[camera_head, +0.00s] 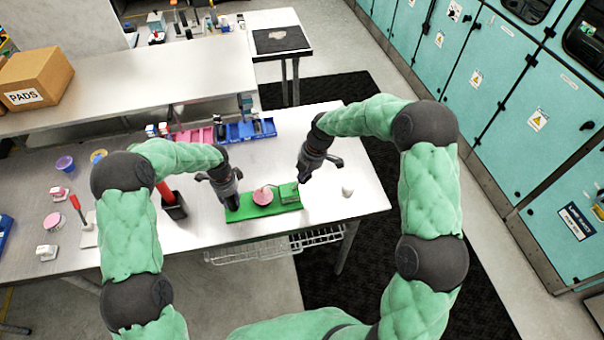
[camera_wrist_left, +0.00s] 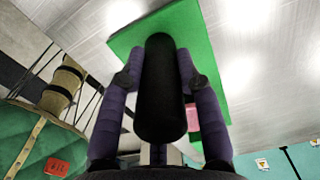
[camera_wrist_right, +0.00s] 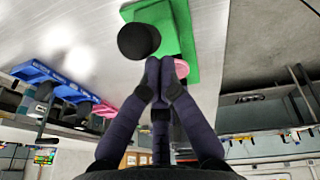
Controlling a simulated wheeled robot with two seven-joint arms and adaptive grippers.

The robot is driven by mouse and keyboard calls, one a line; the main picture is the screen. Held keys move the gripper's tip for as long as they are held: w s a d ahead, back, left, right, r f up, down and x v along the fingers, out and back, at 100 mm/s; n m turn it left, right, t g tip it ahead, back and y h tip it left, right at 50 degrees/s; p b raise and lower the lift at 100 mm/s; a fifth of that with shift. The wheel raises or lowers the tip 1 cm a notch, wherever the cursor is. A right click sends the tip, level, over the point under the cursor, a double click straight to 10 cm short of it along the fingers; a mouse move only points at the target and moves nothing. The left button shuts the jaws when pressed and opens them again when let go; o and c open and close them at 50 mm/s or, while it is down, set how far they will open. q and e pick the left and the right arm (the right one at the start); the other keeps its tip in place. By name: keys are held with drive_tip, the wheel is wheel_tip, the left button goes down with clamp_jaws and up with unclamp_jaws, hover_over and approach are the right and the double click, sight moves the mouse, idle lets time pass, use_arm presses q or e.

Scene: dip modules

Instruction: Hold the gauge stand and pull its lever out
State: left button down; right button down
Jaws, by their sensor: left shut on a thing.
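The gauge stand has a flat green base (camera_head: 243,214) on the white table, with a pink round gauge (camera_head: 263,196) and a green block (camera_head: 289,193) on it. My left gripper (camera_head: 232,203) is shut around a black cylinder (camera_wrist_left: 160,90) at the stand's left end. My right gripper (camera_wrist_right: 160,66) is by the block at the stand's right end, its fingertips close together. A black round knob-like end (camera_wrist_right: 138,41) shows beside those tips; I cannot tell if it is the lever's. I see nothing clearly between the right fingertips.
Pink bins (camera_head: 195,136) and a blue tray (camera_head: 250,131) stand behind the gauge stand. A small white object (camera_head: 347,190) lies to its right. A red-handled tool (camera_head: 166,194) in a dark holder stands left of my left gripper. A wire basket (camera_head: 270,247) hangs under the table edge.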

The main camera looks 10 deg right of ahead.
use_arm(q)
drive_tip(key=shift+a, duration=0.1)
use_arm(e)
drive_tip(key=s+a+v, duration=0.1)
drive_tip(key=v, duration=1)
drive_tip(key=shift+a+r, duration=0.15)
drive_tip(key=shift+r, duration=0.25)
use_arm(q)
drive_tip(key=c, duration=0.8)
unclamp_jaws()
drive_tip(key=shift+r, duration=0.1)
drive_tip(key=shift+r+p, duration=1.95)
drive_tip(key=shift+r, duration=1.7)
use_arm(e)
drive_tip(key=shift+r, duration=1.95)
